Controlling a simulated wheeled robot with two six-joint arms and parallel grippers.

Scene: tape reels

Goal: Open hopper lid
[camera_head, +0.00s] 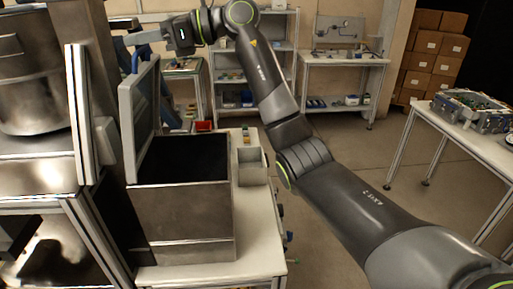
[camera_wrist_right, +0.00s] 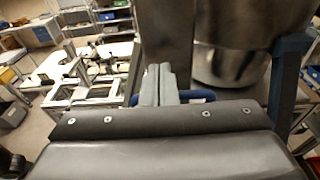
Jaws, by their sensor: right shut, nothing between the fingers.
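The hopper (camera_head: 185,215) is a metal box on a white bench, with a dark open top. Its lid (camera_head: 140,110) stands raised, close to upright, on the left side of the opening. A blue handle (camera_head: 138,62) is at the lid's top edge. My right gripper (camera_head: 145,38) is above the lid, pointing left, shut and empty. In the right wrist view its fingers (camera_wrist_right: 158,84) are together, with a blue handle (camera_wrist_right: 198,95) showing just beside them; whether they touch it I cannot tell. My left gripper is not in view.
A large metal vessel (camera_head: 28,75) and frame posts stand close on the left. Grey bins (camera_head: 250,165) sit on the bench right of the hopper. Shelves (camera_head: 240,75) and a table (camera_head: 345,60) are at the back. Open floor lies to the right.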

